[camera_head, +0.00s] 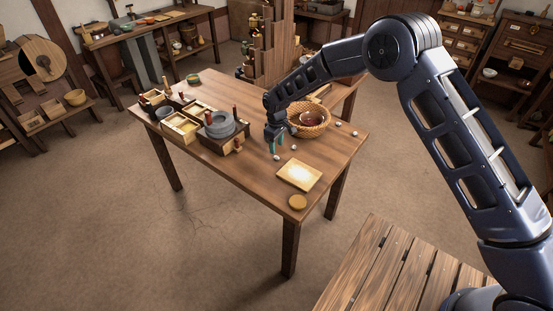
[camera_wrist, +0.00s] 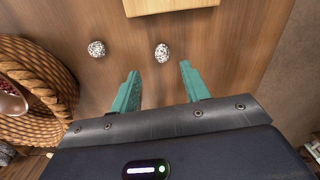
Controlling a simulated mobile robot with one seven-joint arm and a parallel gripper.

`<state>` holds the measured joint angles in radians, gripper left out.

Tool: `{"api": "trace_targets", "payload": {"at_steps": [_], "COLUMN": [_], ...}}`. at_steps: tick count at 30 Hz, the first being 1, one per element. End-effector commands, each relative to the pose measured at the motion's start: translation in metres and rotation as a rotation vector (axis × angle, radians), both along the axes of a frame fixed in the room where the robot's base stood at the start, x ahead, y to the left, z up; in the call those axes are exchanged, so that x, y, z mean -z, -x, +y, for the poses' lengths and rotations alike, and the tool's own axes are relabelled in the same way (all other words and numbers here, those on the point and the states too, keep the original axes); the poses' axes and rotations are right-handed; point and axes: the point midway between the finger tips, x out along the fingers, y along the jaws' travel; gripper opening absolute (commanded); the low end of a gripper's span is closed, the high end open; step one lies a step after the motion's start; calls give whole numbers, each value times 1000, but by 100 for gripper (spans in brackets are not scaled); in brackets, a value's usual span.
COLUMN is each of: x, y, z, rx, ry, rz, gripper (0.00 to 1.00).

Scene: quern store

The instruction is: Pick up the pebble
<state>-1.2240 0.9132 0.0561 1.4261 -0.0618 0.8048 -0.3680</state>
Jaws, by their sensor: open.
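A small pale pebble (camera_head: 277,157) lies on the wooden table just below my gripper (camera_head: 276,145). In the wrist view, this speckled black-and-white pebble (camera_wrist: 162,53) sits just beyond the fingertips, roughly in line with the gap between them. My gripper's teal fingers (camera_wrist: 160,69) are apart with nothing between them. A second speckled pebble (camera_wrist: 97,48) lies to the left in the wrist view, outside the fingers; it also shows in the head view (camera_head: 294,147). Two more pale pebbles (camera_head: 337,121) (camera_head: 354,133) lie near the table's right edge.
A wicker basket (camera_head: 322,128) holding a dark bowl stands close beside my gripper; its woven rim (camera_wrist: 62,75) is at left in the wrist view. A pale square board (camera_head: 299,175) and a round wooden disc (camera_head: 298,202) lie nearer. A grey quern (camera_head: 219,124) and wooden boxes stand left.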

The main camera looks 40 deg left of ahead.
Motion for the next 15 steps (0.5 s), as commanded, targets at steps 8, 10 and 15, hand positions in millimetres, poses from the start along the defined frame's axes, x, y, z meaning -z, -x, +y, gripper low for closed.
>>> {"api": "trace_targets", "payload": {"at_steps": [8,10,15], "x": [21,31,51], "y": [3,5,4], "z": [-3,-4,-4], "rx": [0,-1,0], "ry": [1,2,0], "rz": [0,1,0], "gripper": [46,46,46]}}
